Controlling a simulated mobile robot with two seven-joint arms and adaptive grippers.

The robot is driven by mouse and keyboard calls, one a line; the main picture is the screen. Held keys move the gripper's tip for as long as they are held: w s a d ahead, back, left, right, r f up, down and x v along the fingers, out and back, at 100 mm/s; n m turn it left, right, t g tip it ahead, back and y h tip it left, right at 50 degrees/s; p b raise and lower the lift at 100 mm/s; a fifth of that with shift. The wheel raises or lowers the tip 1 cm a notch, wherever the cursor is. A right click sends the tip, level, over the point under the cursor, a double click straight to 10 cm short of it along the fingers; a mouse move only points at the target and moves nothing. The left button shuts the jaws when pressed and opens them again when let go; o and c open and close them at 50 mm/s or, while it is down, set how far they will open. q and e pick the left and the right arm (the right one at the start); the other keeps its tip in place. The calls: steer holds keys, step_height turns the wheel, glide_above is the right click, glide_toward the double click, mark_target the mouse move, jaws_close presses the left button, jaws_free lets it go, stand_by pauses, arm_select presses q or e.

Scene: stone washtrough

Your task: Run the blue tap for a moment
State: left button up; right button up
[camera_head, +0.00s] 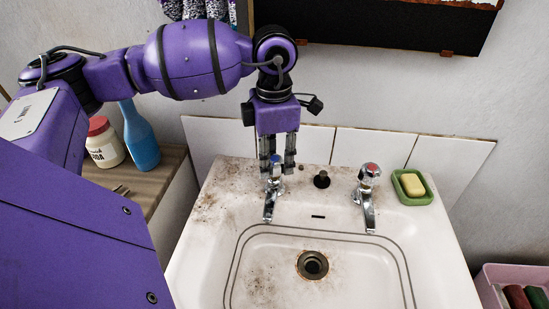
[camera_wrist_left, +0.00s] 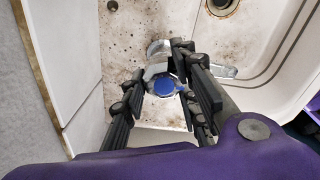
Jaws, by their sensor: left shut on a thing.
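The blue tap (camera_head: 273,182) is a chrome tap with a blue-marked top, on the back left of the white sink. Its spout points to the front, and no water shows at its mouth. My left gripper (camera_head: 277,164) comes down from above and is shut on the tap's head. In the left wrist view, the blue cap (camera_wrist_left: 165,86) sits between the fingers of the left gripper (camera_wrist_left: 167,92). The right gripper is not in view.
A red-topped tap (camera_head: 369,178) and a green soap dish (camera_head: 411,187) stand at the sink's right. A blue bottle (camera_head: 141,138) and a red-lidded jar (camera_head: 103,143) stand left. The basin around the drain (camera_head: 312,264) is empty.

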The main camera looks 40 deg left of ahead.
arm_select(q)
steer(key=shift+a, duration=0.15)
steer(key=o, duration=1.1)
steer(key=shift+a, duration=0.1)
steer(key=shift+r, duration=0.15)
step_height(320, 180, up, 12)
